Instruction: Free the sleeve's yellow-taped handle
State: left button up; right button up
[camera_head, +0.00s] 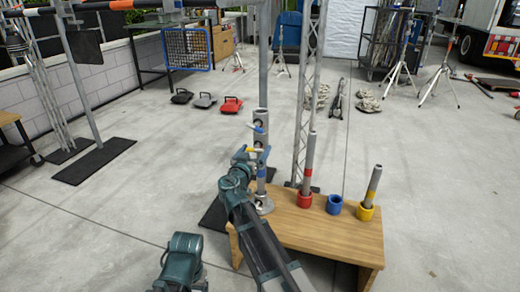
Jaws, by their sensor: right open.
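A grey metal sleeve (262,131) stands upright on a vertical pole just behind the wooden bench. A handle with yellow tape (254,150) sticks out of it to the left, and a blue-taped handle (258,127) is above. A blue band is lower on the post. My right gripper (248,154) is open at the yellow-taped handle, close against the sleeve. The gripper partly hides the handle, and I cannot tell whether they touch. My left gripper is out of view; only a part of my left arm shows at the bottom.
The wooden bench (305,229) holds a red cup (305,200) and a yellow cup (365,212), each with a grey tube, and an empty-looking blue cup (335,205). A lattice truss (304,110) rises behind. Open concrete floor lies left and right.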

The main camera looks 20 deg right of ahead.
jog(key=c, duration=1.3)
